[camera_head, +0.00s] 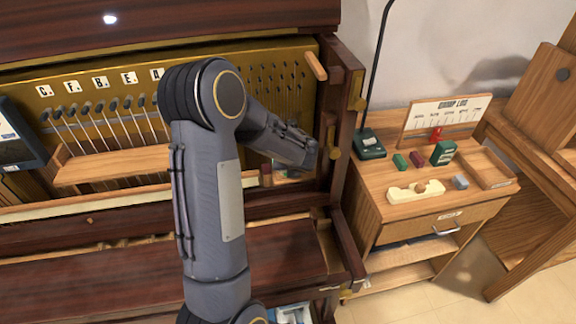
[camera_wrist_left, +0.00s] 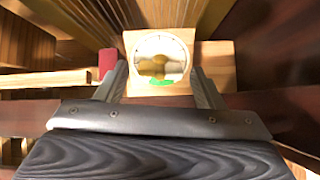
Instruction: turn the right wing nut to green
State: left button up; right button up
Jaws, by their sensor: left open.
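In the left wrist view, a round white dial (camera_wrist_left: 148,45) is set on a pale wooden block (camera_wrist_left: 130,39). A blurred brass wing nut (camera_wrist_left: 165,70) sits in its middle, and a green mark (camera_wrist_left: 160,82) shows at the dial's lower edge. My left gripper (camera_wrist_left: 158,82) is open, with one finger on each side of the dial's lower part. I cannot tell whether the fingers touch the nut. In the head view, my arm covers much of the piano, and the wing nut cannot be made out. My right gripper is not in view.
A red block (camera_wrist_left: 108,62) stands just left of the left finger, by a wooden rail (camera_wrist_left: 45,79). The piano's dark side post (camera_head: 341,125) is close to my wrist. A side cabinet (camera_head: 385,208) with small items and a lamp (camera_head: 369,144) stands to the right.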

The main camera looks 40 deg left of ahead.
pick_arm(q)
jog(key=shift+b+x, duration=0.4)
jog(key=shift+x, duration=0.55)
jog(key=shift+s+d+r, duration=0.3)
jog(key=shift+r, duration=0.2)
